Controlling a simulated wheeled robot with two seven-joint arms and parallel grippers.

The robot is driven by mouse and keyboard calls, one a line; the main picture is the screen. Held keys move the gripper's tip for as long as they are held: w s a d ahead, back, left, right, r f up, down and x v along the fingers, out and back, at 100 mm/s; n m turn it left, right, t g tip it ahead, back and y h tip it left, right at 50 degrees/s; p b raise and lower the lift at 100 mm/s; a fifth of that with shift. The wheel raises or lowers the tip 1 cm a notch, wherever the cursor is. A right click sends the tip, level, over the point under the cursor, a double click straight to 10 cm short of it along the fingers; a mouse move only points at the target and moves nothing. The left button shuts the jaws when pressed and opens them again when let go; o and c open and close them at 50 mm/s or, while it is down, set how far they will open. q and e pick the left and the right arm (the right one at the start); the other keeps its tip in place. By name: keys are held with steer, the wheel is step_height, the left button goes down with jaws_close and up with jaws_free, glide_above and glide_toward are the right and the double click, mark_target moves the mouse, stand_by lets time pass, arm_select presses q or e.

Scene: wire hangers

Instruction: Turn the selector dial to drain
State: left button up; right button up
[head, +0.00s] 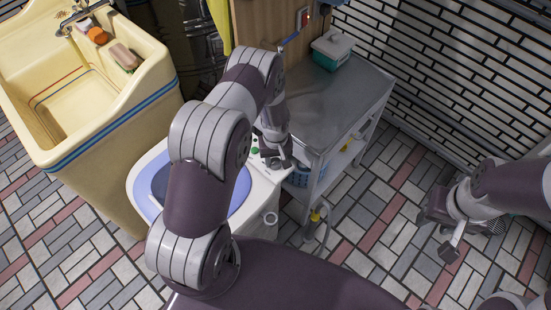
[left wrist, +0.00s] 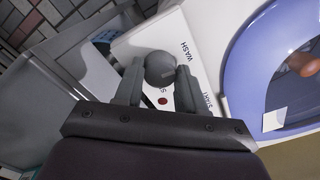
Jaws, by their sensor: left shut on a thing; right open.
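The washing machine (head: 264,200) is white with a blue-rimmed round lid, partly hidden behind my left arm in the head view. Its selector dial (left wrist: 160,66) is a round dark grey knob on the white panel in the left wrist view. WASH is printed beside it; other lettering is partly hidden by my fingers, and I cannot read a drain mark. A red dot (left wrist: 163,100) shows between the fingers. My left gripper (left wrist: 158,78) is shut on the dial, one finger each side. My right gripper (head: 448,232) is open and empty above the floor at the right.
A grey metal cart (head: 325,110) stands close beside the machine, with a teal and white box (head: 331,50) on top and a blue basket below. A cream sink (head: 110,150) stands at the left. Tiled floor is free at the right.

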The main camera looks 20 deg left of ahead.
mark_target(275, 161)
arm_select(q)
steer(key=m+b, duration=0.1)
steer(key=m, duration=0.9)
steer(key=shift+r+m+b, duration=0.1)
steer(key=shift+m+b, duration=0.2)
steer(key=shift+b, duration=0.05)
steer(key=shift+w, duration=0.1)
stand_by(0.4)
steer(key=o, duration=1.1)
steer(key=shift+c, duration=0.2)
step_height(275, 161, up, 13)
steer(key=shift+f, duration=0.2)
